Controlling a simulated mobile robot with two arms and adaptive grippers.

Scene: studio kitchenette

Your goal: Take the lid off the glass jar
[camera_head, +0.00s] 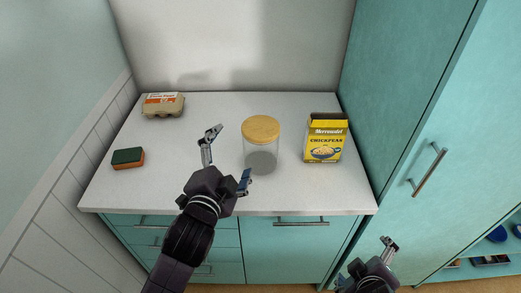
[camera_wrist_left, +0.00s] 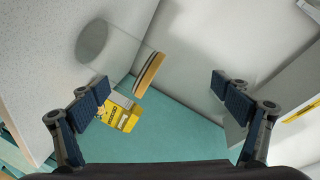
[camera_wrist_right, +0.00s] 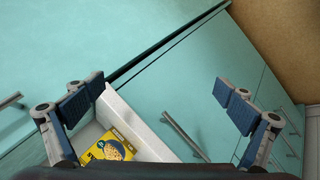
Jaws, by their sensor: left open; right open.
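The glass jar (camera_head: 261,160) stands upright on the white counter, with its round wooden lid (camera_head: 261,129) on top. In the left wrist view the clear jar (camera_wrist_left: 110,50) and the edge of its lid (camera_wrist_left: 150,73) appear tilted, at upper left. My left gripper (camera_head: 228,154) is open and empty, just left of and in front of the jar. Its fingers also show in the left wrist view (camera_wrist_left: 162,95), apart from the lid. My right gripper (camera_head: 372,258) is open and empty, low in front of the counter at right; its fingers show in the right wrist view (camera_wrist_right: 155,98).
A yellow chickpea box (camera_head: 324,141) stands right of the jar. An egg carton (camera_head: 163,104) and a sponge (camera_head: 128,158) lie at the left of the counter (camera_head: 200,108). A tall teal cabinet (camera_head: 420,110) with a handle borders the right side.

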